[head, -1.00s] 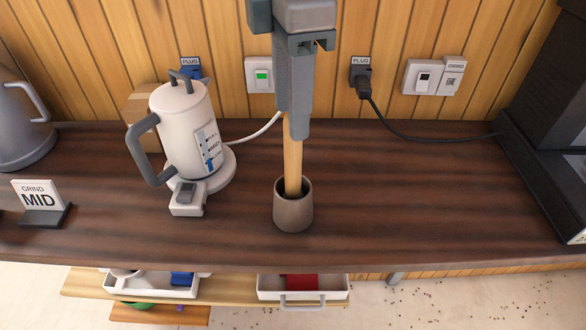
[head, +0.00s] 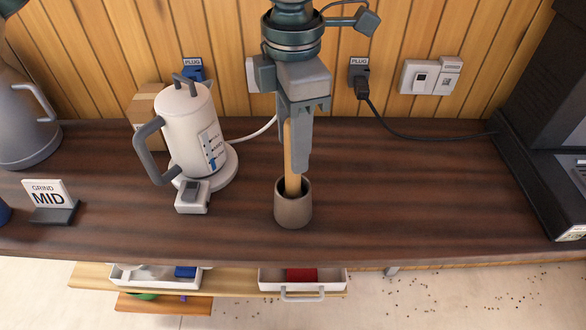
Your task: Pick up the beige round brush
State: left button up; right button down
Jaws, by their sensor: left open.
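A beige wooden handle (head: 291,160), seemingly the round brush's, stands nearly upright in a grey-brown cup (head: 293,208) on the dark wooden counter. Its lower end is hidden inside the cup, so I cannot see the brush head. My left gripper (head: 296,150) points down over the cup, and its jaws are open. One finger covers the right side of the handle's upper part. The top of the handle is hidden by the gripper. I cannot tell whether a finger touches it. My right gripper is not in view.
A white kettle (head: 189,125) on its base stands left of the cup. A dark machine (head: 540,130) stands at the right. The counter (head: 410,200) is clear right of the cup.

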pick_arm(q)
jog(key=shift+f, duration=0.3)
grip_shut()
jog(key=shift+r, duration=0.1)
notch_tip(320, 180, up, 8)
jog(key=b, duration=0.3)
jog(key=shift+r+b, duration=0.25)
jog(key=shift+b, duration=0.1)
jog(key=shift+r, duration=0.7)
